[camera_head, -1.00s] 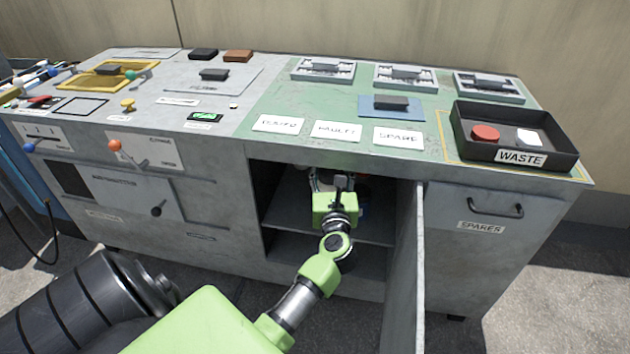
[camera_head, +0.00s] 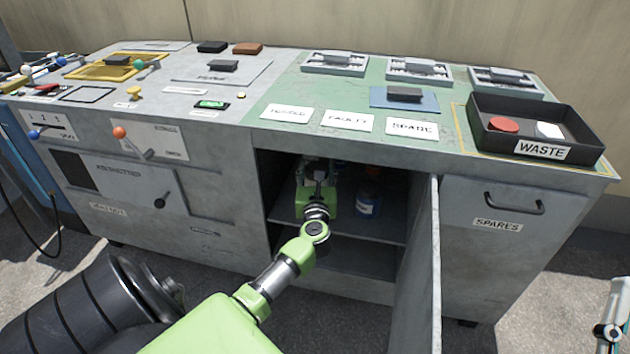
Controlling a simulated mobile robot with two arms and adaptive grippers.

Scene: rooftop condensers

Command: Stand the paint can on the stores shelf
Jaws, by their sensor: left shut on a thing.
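My left gripper (camera_head: 318,172) is inside the open cupboard under the bench, above its inner shelf (camera_head: 374,231). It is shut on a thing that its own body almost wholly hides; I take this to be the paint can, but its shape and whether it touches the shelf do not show.
The cupboard door (camera_head: 427,275) stands open toward me, to the right of my arm. Right of it is the closed SPARES drawer (camera_head: 513,206). The black WASTE tray (camera_head: 590,143) and several small devices lie on the benchtop. Left of the opening are levers and panels.

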